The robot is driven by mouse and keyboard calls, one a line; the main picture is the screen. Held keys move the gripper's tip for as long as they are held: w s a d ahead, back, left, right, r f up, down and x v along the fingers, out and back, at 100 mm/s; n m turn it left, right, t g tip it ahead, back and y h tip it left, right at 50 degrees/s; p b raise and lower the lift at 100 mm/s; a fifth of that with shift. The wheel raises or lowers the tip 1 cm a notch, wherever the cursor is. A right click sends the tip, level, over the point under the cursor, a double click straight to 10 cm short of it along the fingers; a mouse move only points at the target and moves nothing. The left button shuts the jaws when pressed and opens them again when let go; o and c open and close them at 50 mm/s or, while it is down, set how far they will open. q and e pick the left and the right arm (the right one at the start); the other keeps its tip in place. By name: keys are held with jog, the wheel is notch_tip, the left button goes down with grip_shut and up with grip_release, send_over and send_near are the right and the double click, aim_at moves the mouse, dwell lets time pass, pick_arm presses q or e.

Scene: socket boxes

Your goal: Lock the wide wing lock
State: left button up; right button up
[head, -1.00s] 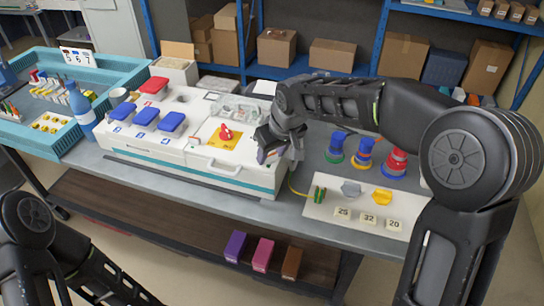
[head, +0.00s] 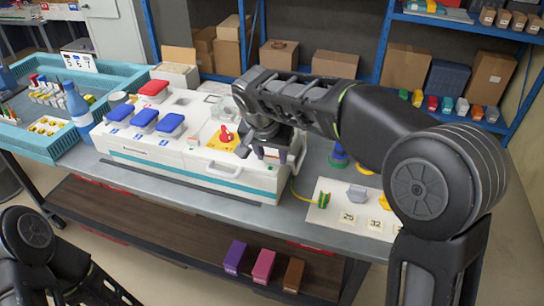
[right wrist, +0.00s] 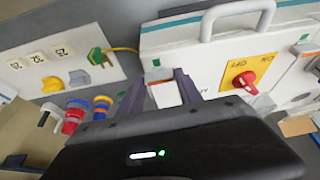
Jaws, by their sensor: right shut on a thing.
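My right gripper (head: 268,154) is at the right end of the white socket box (head: 180,165). In the right wrist view its fingers (right wrist: 164,92) are closed on a small white block with an orange-red edge (right wrist: 165,94). This block is at the box's end and looks like the wing lock, but its wings and turn angle are mostly hidden by the fingers. A red rotary knob (head: 226,135) sits on a yellow plate marked ON and OFF, beside the gripper and apart from it. It also shows in the right wrist view (right wrist: 245,80). My left gripper is not in view.
A box handle (head: 222,171) stands out at the front. A white board (head: 335,212) with number tags, a green plug (head: 324,200) and a grey piece (head: 356,193) lies to the right. Blue covers (head: 145,120) and a blue bottle (head: 77,105) are on the left.

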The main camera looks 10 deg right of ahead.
jog(key=shift+m, duration=0.3)
jog(key=o, duration=1.4)
jog(key=shift+r, duration=0.1)
jog(key=v, duration=0.7)
jog(key=shift+s+a+r, duration=0.1)
jog(key=shift+a+r, duration=0.1)
jog(key=shift+r, duration=0.1)
